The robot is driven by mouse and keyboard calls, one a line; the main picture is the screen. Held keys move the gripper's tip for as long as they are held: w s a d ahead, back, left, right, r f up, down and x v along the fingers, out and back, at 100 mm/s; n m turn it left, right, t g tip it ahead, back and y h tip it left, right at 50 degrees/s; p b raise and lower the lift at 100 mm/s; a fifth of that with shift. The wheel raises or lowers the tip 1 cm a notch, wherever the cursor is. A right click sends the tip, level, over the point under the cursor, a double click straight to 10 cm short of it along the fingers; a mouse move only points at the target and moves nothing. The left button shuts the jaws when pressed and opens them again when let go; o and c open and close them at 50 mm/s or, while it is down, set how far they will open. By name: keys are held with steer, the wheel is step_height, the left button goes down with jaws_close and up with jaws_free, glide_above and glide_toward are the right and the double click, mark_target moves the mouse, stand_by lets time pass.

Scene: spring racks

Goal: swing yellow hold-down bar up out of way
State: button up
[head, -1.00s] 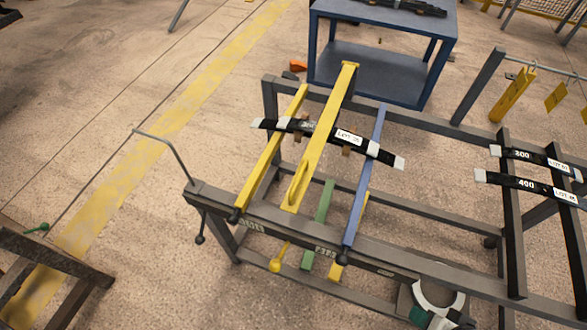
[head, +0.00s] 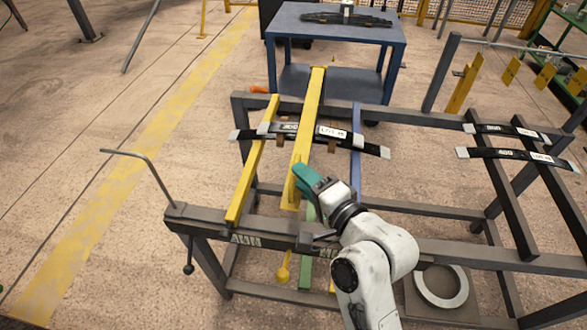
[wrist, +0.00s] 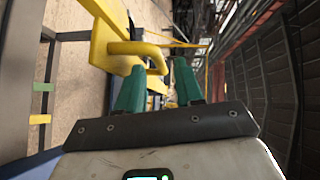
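The yellow hold-down bar (head: 307,115) lies down lengthwise over the rack, across a black leaf spring (head: 360,143) with a white label. The bar's near end carries a yellow loop handle (wrist: 158,60). My gripper (head: 301,172) has teal fingers and is at this near end in the head view. In the wrist view my gripper (wrist: 160,78) is open, with the handle's rounded end between and just past the fingertips. I cannot tell whether a finger touches it. In the head view my gripper hides part of the handle.
The grey rack frame (head: 425,251) surrounds the bar. A second yellow bar (head: 250,170) lies to the left and a blue bar (head: 355,150) to the right. A bent grey rod (head: 150,165) sticks up at the left corner. A blue table (head: 390,55) stands behind.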

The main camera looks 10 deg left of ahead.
steer(key=shift+x, duration=2.05)
jaws_close()
